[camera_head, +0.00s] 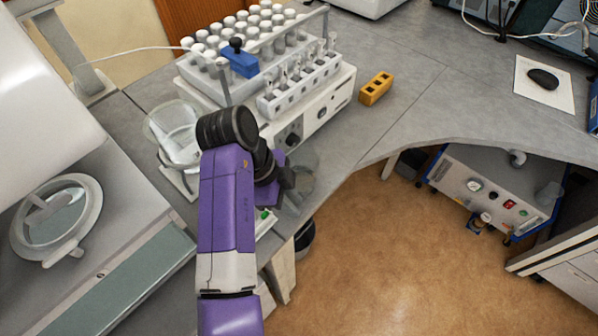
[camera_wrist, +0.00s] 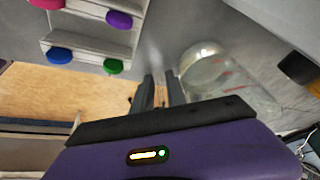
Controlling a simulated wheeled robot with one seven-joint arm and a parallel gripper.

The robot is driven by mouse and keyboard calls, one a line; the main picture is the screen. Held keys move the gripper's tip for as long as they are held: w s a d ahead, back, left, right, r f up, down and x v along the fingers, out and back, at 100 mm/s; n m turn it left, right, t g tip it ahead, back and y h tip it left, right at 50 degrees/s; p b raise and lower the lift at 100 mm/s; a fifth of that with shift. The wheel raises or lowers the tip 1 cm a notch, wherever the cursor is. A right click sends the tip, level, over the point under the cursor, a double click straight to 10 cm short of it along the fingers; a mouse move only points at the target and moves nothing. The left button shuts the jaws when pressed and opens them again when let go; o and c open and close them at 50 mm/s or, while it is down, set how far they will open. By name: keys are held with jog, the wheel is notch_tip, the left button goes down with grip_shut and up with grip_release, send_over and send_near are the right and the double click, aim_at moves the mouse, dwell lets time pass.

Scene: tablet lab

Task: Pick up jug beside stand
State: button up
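A clear glass jug (camera_wrist: 232,82) with faint red marks shows right of my gripper's fingers in the wrist view. In the head view a clear glass vessel (camera_head: 306,166), likely the same jug, stands on the counter's edge, partly behind my gripper (camera_head: 287,192). A white stand (camera_wrist: 92,46) with pink, purple, blue and green knobs lies left of the fingers in the wrist view. In the head view my arm hides most of it. My gripper (camera_wrist: 160,82) has a narrow gap between its fingers. I see nothing held there; whether a finger touches the jug is unclear.
A white device (camera_head: 322,110) with racks of capped tubes stands behind my gripper. A yellow block (camera_head: 376,88) is to its right.

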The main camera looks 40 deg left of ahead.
jog(key=shift+f, duration=0.1)
jog(key=shift+c, duration=0.5)
grip_shut()
dwell(0.9)
